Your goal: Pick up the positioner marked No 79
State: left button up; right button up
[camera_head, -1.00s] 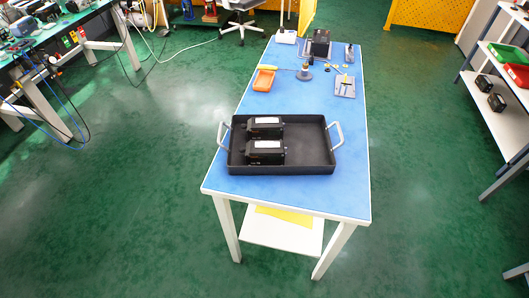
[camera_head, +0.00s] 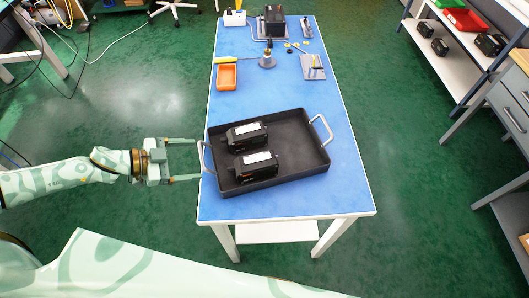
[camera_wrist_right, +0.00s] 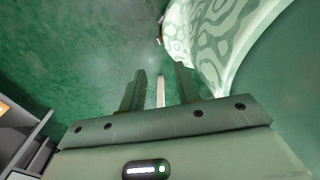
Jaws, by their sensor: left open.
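Two black positioners with white labels lie in the dark tray (camera_head: 295,165) on the blue table: the far positioner (camera_head: 241,140) and the near positioner (camera_head: 249,171). Their markings are too small to read, so I cannot tell which is No 79. My left gripper (camera_head: 198,160) is open and empty at the table's left edge. Its two fingers point right, either side of the tray's left handle (camera_head: 202,157) in the picture; I cannot tell whether they touch it. My right gripper (camera_wrist_right: 158,72) shows in the right wrist view with its fingers apart and nothing visibly held, over green floor.
A shelf (camera_head: 456,62) at right holds several black units. The blue table right of the tray is clear.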

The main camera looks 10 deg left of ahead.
pick_arm(q)
jog(key=d+h, duration=0.1)
jog(key=d, duration=0.1)
jog(key=n+b, duration=0.1)
send_near(253, 161)
jog(key=w+d, duration=0.2)
jog(key=d, duration=0.1)
jog(key=shift+w+d+f+g, duration=0.1)
jog(key=shift+d+f+g, duration=0.05)
jog(key=shift+f+g, duration=0.3)
jog(key=shift+w+d+f, duration=0.15)
jog(key=shift+d, duration=0.05)
jog(key=x, duration=0.2)
jog(key=b+x, duration=0.1)
jog(key=x, duration=0.1)
jog(key=shift+a+f, duration=0.15)
jog(key=shift+f, duration=0.1)
jog(key=shift+w+d+f, duration=0.1)
jog(key=shift+w+d, duration=0.15)
jog(key=shift+d, duration=0.1)
jog(key=shift+s, duration=0.1)
jog(key=shift+c, duration=0.7)
jog(key=c, duration=1.3)
jog(key=shift+c, duration=0.2)
